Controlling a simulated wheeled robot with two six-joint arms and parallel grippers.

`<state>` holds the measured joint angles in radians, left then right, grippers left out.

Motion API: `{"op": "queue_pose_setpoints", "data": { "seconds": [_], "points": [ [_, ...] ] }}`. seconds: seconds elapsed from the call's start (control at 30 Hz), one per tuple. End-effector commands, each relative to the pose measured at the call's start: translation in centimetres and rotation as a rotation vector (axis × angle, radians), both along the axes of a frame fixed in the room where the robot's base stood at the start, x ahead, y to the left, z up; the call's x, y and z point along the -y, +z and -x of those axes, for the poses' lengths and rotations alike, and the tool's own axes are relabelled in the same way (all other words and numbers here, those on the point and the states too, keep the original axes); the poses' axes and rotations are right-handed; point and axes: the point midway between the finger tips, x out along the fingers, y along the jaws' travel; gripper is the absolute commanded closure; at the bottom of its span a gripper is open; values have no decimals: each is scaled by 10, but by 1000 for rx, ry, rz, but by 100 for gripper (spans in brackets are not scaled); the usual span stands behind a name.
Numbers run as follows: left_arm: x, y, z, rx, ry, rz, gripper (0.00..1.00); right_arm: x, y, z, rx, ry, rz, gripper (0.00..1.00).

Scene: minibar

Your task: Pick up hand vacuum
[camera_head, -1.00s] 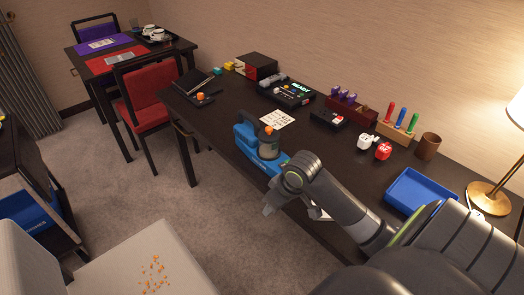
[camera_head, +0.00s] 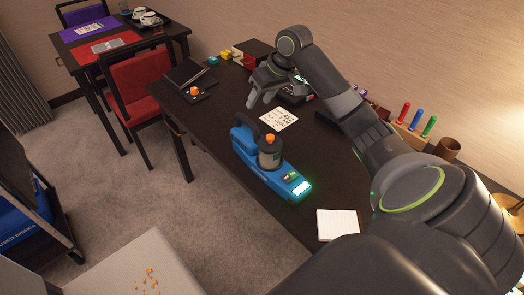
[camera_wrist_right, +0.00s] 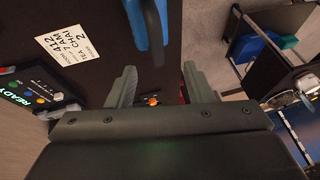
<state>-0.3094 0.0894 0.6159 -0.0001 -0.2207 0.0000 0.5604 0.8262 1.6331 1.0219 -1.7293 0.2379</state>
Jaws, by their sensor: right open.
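The hand vacuum (camera_head: 275,178) is blue with a dark, clear-sided canister and an orange knob on top. It rests on the dark table near its front edge, with a lit panel at its right end. My right gripper (camera_head: 262,97) is open and empty over the table, beyond the vacuum in the head view and apart from it. In the right wrist view, the open fingers (camera_wrist_right: 158,84) have nothing between them, and part of the blue vacuum (camera_wrist_right: 150,25) shows at the top. My left gripper is not in view.
A printed card (camera_head: 278,119) lies behind the vacuum, and a white notepad (camera_head: 338,224) lies to its right. A black device (camera_wrist_right: 35,92) with a READY display sits near the gripper. Colored pegs (camera_head: 413,118) stand at the back right. A red chair (camera_head: 135,92) is at left.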

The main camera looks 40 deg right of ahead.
Motion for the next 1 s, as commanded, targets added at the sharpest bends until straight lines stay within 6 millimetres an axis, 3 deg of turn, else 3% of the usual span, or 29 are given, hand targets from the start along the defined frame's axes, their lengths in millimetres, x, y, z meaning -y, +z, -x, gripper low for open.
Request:
{"op": "queue_pose_setpoints", "data": {
  "seconds": [0.1,0.23,0.5,0.8,1.0],
  "points": [
    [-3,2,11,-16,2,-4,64,-6,-25,-9,-4,0,-5,53],
    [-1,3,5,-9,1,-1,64,-10,-44,-18,-2,-1,-2,53],
    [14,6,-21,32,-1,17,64,-14,-62,-25,-2,-1,-2,53],
    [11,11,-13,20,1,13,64,-20,-100,-41,-1,-1,0,53],
    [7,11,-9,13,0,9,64,-20,-104,-43,1,0,1,53]
  ]
}}
